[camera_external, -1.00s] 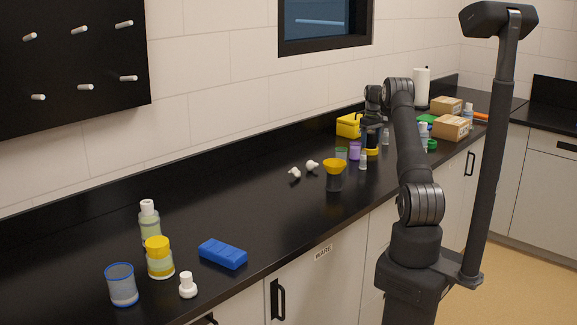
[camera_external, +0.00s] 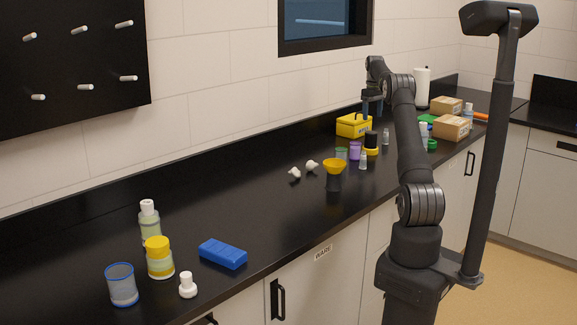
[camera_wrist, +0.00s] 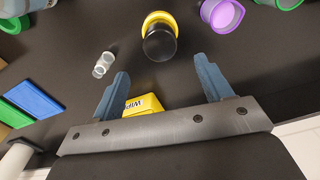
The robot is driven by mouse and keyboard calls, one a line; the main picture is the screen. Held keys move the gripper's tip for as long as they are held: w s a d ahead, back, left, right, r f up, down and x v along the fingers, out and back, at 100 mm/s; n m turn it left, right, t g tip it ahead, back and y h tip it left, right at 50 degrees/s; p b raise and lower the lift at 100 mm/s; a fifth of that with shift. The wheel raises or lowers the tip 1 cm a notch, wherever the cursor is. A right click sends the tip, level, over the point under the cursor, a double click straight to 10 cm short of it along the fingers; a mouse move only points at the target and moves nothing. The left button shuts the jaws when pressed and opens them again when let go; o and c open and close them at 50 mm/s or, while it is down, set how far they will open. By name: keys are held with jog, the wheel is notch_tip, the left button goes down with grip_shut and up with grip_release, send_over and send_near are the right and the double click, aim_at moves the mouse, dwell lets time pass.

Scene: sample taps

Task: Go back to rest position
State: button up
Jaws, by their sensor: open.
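My gripper (camera_wrist: 160,88) shows in the wrist view with its two blue-grey fingers spread apart and nothing between them. In the external view my gripper (camera_external: 372,106) hangs above the counter, over the area of the yellow box (camera_external: 353,125). A black jar with a yellow base (camera_external: 371,142) stands upright on the counter, apart from the fingers. The same jar (camera_wrist: 160,40) shows ahead of the fingers in the wrist view. The yellow box (camera_wrist: 143,104) shows partly behind the gripper's bar there.
Near the jar stand a purple cup (camera_external: 355,151), a small clear vial (camera_external: 386,137) and a yellow funnel on a dark holder (camera_external: 334,168). Cardboard boxes (camera_external: 452,128) and a paper roll (camera_external: 422,88) are farther right. The counter's middle (camera_external: 250,195) is mostly clear.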

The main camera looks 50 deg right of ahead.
aim_at(371, 132)
dwell(0.3)
notch_tip(371, 132, down, 12)
jog(key=shift+f, duration=0.25)
notch_tip(371, 132, up, 2)
jog(key=shift+r, duration=0.8)
jog(key=shift+f, duration=0.1)
